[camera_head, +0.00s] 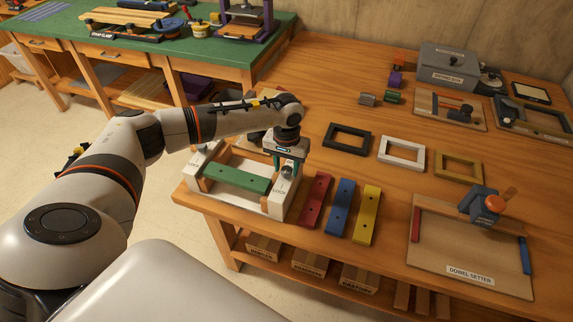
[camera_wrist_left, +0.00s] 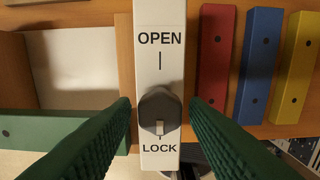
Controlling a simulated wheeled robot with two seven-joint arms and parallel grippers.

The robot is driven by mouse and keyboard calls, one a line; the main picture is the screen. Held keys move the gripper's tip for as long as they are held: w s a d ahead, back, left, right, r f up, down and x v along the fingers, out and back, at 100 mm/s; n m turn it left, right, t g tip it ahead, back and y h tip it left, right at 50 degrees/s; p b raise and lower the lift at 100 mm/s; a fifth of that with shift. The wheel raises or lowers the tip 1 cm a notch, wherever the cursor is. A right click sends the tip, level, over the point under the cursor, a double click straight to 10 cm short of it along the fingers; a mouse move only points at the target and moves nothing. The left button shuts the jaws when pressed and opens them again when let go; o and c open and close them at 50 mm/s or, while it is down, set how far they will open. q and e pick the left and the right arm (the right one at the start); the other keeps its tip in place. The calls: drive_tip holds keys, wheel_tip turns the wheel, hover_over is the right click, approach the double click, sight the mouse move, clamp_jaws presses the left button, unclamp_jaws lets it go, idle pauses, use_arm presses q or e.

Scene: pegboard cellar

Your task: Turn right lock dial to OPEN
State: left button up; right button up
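The right lock dial (camera_wrist_left: 160,108) is a dark grey knob on a white block (camera_wrist_left: 160,75) printed OPEN at the top and LOCK at the bottom. Its pale pointer mark faces LOCK in the left wrist view. My left gripper (camera_head: 287,164) is over this dial at the right end of the clamp fixture. Its two green fingers stand open on either side of the dial, with a gap visible on each side. A green bar (camera_head: 237,179) lies between the fixture's white end blocks. My right gripper is not in view.
Red (camera_head: 316,199), blue (camera_head: 340,209) and yellow (camera_head: 367,214) bars lie just right of the fixture. A black frame (camera_head: 347,138) and a white frame (camera_head: 401,150) lie behind. The dowel setter (camera_head: 455,255) stands at right. The fixture is near the table's front edge.

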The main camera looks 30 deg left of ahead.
use_arm(q)
drive_tip(key=c, duration=0.7)
